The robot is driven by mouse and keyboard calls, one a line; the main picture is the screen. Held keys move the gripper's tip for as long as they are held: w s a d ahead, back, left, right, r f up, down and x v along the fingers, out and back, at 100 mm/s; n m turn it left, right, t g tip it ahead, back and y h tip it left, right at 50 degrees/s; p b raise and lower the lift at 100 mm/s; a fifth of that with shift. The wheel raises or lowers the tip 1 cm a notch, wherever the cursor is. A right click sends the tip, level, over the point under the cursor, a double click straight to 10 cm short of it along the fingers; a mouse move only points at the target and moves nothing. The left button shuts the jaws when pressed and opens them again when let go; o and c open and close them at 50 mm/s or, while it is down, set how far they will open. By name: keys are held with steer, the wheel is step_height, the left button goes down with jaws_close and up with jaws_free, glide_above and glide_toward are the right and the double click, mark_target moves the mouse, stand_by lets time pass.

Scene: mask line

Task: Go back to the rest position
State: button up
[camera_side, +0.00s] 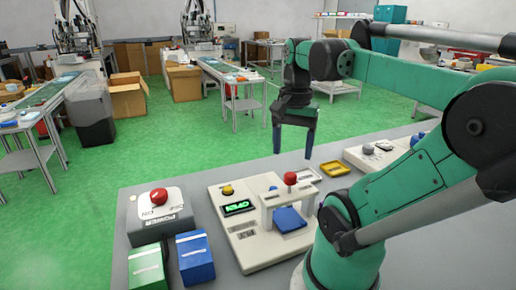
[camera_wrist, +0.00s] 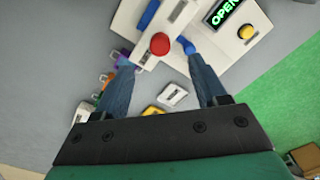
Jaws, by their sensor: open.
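My gripper (camera_side: 294,139) hangs fingers-down above the back edge of the grey table (camera_side: 160,266). Its two blue fingers are apart with nothing held between them. In the wrist view the gripper (camera_wrist: 160,73) is also open and empty, with a beige control panel beyond the fingertips. That panel (camera_side: 256,253) carries a red knob (camera_side: 290,178) on a raised bridge, a blue block (camera_side: 289,219) under it, a yellow button (camera_side: 227,190) and a display reading OPEN (camera_side: 239,207). The gripper is clear of the panel in the side view.
A power box with a red button (camera_side: 158,196), a green box (camera_side: 146,268) and a blue box (camera_side: 194,258) stand at the left of the table. A yellow tray (camera_side: 334,168) and another device (camera_side: 372,153) lie to the right. Workbenches and cardboard boxes (camera_side: 183,80) stand behind on the green floor.

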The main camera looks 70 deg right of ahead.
steer(key=w+a+f+n+t, duration=0.2)
steer(key=w+a+n+t, duration=0.1)
steer(key=w+a+n, duration=0.4)
steer(key=w+a+f+n+t, duration=0.2)
steer(key=w+a+n+t, duration=0.2)
steer(key=n, duration=0.7)
steer(key=w+a, duration=0.2)
steer(key=a, duration=0.2)
steer(key=shift+w+f, duration=0.25)
steer(key=shift+w, duration=0.1)
